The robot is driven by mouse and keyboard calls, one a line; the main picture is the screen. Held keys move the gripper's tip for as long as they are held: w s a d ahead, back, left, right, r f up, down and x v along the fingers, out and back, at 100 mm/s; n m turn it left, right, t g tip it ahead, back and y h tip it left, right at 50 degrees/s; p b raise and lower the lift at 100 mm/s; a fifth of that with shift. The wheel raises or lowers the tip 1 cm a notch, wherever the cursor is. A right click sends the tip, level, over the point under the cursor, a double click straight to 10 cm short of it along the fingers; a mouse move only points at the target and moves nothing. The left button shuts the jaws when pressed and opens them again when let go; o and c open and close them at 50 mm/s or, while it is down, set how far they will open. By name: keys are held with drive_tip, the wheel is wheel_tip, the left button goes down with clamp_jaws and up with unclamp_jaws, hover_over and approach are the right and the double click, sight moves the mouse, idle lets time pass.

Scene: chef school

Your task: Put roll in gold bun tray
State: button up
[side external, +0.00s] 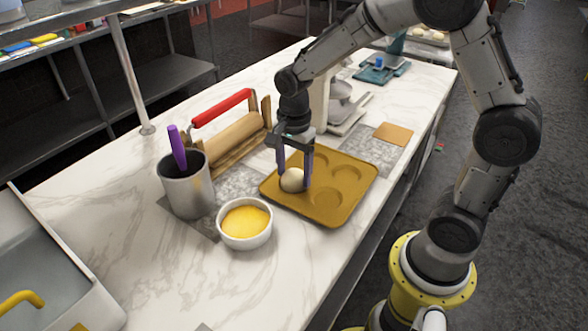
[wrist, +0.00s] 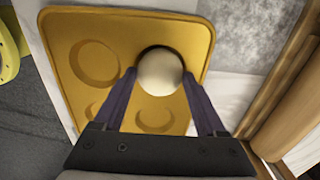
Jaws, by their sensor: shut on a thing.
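The roll (side external: 292,180) is a pale, round ball of dough. It also shows in the wrist view (wrist: 160,71). My gripper (side external: 294,172) is shut on the roll, with one purple finger on either side of it. The gold bun tray (side external: 330,213) lies flat on the counter and has several round hollows. In the wrist view the tray (wrist: 58,50) is below the roll, and the roll is over or in one corner hollow. I cannot tell whether the roll touches the hollow's bottom. The other hollows in view are empty.
A white bowl of yellow liquid (side external: 245,223) stands close to the tray's near-left side. A metal canister (side external: 187,188) with a purple-handled tool is farther left. A wooden rack with a red-handled rolling pin (side external: 222,107) is behind. The counter's front right is clear.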

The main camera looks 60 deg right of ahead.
sight(294, 172)
drive_tip(key=o, duration=1.4)
drive_tip(key=shift+o, duration=0.2)
wheel_tip(294, 172, up, 12)
drive_tip(key=s+a+r+n+t, duration=0.1)
drive_tip(key=s+n+t, duration=0.4)
drive_tip(key=s+n, duration=1.3)
drive_tip(key=shift+r+t, duration=0.3)
drive_tip(key=shift+r, duration=0.2)
drive_tip(key=shift+a, duration=0.1)
